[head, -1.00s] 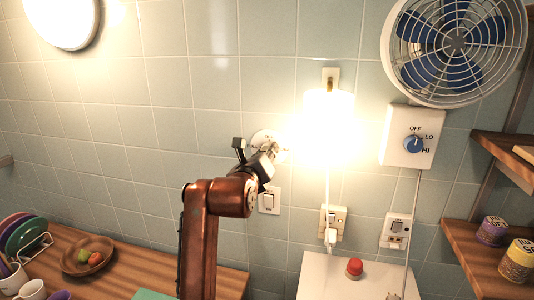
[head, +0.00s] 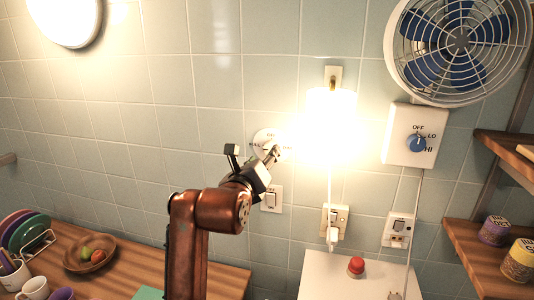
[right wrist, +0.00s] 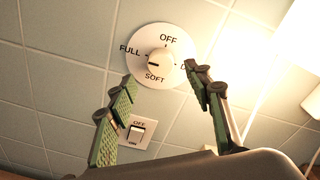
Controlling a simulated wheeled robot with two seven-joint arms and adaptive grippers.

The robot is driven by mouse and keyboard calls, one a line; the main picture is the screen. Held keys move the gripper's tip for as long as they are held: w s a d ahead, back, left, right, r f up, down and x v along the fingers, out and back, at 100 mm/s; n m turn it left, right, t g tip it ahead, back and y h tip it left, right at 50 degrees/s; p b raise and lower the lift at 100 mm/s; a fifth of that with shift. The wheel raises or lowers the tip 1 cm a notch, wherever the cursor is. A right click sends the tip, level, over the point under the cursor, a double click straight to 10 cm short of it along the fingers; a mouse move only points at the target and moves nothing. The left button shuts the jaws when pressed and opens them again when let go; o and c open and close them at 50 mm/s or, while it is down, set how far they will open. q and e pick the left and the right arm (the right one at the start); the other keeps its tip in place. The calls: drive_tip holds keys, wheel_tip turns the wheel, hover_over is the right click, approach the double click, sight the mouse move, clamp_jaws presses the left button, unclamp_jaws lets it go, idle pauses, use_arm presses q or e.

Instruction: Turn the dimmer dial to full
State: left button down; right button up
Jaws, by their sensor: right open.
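The dimmer dial is a round white plate (right wrist: 172,44) on the tiled wall, marked OFF, FULL, SOFT and a partly hidden label at right. Its central knob (right wrist: 160,60) has a dark mark on its left side, toward FULL. In the head view the dial (head: 262,136) is partly hidden by my gripper and washed out by glare. My right gripper (head: 253,154) is open in front of the dial. In the right wrist view its fingers (right wrist: 159,74) are spread to either side of the lower plate, with nothing between them. My left gripper is not in view.
A brightly lit wall lamp (head: 331,120) is right of the dial. A rocker switch (head: 271,199) sits below it. A fan (head: 460,45) and its control box (head: 400,135) are farther right. A fruit bowl (head: 88,268) and plates (head: 24,233) stand on the counter at left.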

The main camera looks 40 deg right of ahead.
drive_tip(key=v, duration=0.6)
drive_tip(key=shift+s+a, duration=0.2)
drive_tip(key=shift+a, duration=0.05)
drive_tip(key=shift+r, duration=0.1)
